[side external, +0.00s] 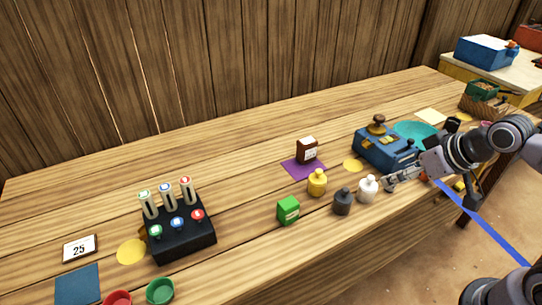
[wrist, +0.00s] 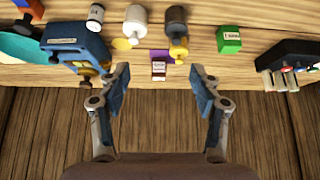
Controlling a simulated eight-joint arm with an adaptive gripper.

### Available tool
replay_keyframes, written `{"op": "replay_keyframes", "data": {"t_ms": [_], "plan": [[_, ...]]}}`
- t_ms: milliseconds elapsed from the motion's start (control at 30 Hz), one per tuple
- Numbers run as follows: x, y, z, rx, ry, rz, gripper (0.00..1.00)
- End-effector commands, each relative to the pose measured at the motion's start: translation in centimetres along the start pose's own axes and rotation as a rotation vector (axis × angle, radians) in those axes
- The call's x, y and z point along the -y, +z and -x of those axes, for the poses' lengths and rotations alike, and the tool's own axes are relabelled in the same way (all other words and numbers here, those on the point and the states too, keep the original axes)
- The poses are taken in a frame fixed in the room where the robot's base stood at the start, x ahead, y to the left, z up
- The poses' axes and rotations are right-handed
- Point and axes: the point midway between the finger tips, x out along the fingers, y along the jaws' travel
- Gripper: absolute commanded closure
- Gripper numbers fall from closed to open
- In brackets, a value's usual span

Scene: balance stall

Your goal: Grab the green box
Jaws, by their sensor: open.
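The green box (side external: 289,210) is a small bright green block with a white label on one face. It stands on the wooden table near the middle, left of the dark bottle. It also shows in the wrist view (wrist: 229,39), at the upper right, beyond the right finger. My gripper (side external: 389,185) is at the right side of the table, beside the white bottle and apart from the green box. In the wrist view my gripper (wrist: 160,82) has its two fingers wide apart with nothing between them.
A dark bottle (side external: 342,201), white bottle (side external: 368,189) and yellow bottle (side external: 317,183) stand between my gripper and the green box. A blue balance (side external: 385,148) is behind my gripper. A black rack (side external: 181,238) with tubes stands left.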

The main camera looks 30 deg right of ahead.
Motion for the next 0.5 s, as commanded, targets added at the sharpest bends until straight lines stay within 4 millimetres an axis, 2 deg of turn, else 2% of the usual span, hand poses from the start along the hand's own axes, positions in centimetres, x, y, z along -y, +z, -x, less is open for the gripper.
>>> {"op": "replay_keyframes", "data": {"t_ms": [167,267,500], "plan": [[0.2,-0.2,0.0,0.007,-0.003,-0.016,0.36],[0.7,-1.1,-0.1,0.032,-0.011,-0.077,0.36],[3.5,-4.7,-1.3,0.167,-0.013,-0.389,0.36]]}}
